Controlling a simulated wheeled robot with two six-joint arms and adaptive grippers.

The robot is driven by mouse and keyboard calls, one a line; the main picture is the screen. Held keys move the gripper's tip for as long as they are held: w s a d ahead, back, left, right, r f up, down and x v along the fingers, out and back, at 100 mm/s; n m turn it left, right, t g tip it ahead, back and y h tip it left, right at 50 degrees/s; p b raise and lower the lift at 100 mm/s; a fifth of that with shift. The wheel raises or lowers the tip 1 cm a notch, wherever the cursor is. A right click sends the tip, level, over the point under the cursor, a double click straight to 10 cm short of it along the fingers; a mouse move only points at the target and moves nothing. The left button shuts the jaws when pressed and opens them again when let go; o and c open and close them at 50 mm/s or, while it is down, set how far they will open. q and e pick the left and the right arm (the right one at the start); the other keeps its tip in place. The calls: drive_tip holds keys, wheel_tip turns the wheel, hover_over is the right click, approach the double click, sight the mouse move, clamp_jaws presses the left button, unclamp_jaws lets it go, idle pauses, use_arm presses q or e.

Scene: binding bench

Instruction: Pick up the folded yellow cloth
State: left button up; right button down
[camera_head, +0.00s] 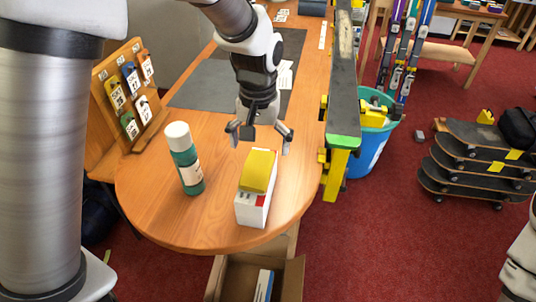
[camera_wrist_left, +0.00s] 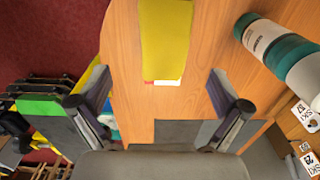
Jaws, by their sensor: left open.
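The folded yellow cloth (camera_head: 258,170) lies on top of a white box (camera_head: 250,211) with a red patch, near the front of the round-ended wooden table. My left gripper (camera_head: 259,138) is open and empty, above the table and just behind the cloth in the head view. In the left wrist view the cloth (camera_wrist_left: 166,40) is at the top middle, beyond the open fingers (camera_wrist_left: 160,88), and nothing is between them. A strip of the white box shows at the cloth's lower edge there. My right gripper is not in view.
A green bottle with a white cap (camera_head: 186,160) stands left of the box. A wooden rack with tags (camera_head: 128,95) is at the left. An open carton (camera_head: 290,280) is below the front edge.

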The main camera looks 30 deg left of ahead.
sight(255, 171)
use_arm(q)
drive_tip(key=s+f+p, duration=0.1)
drive_tip(key=s+f, duration=0.1)
drive_tip(key=shift+s+a+f, duration=0.1)
drive_tip(key=shift+s+f, duration=0.25)
drive_tip(key=shift+s, duration=0.05)
drive_tip(key=f, duration=0.1)
drive_tip(key=w+f+p, duration=0.1)
drive_tip(key=f, duration=0.1)
drive_tip(key=shift+w+a+f, duration=0.1)
drive_tip(key=shift+w+f, duration=0.25)
drive_tip(key=shift+f, duration=0.05)
drive_tip(key=shift+s+r, duration=0.15)
drive_tip(key=shift+s, duration=0.05)
drive_tip(key=shift+c, duration=1.1)
drive_tip(key=shift+s+r, duration=0.15)
drive_tip(key=shift+s, duration=0.15)
drive_tip(key=c, duration=0.9)
drive_tip(key=shift+w, duration=0.1)
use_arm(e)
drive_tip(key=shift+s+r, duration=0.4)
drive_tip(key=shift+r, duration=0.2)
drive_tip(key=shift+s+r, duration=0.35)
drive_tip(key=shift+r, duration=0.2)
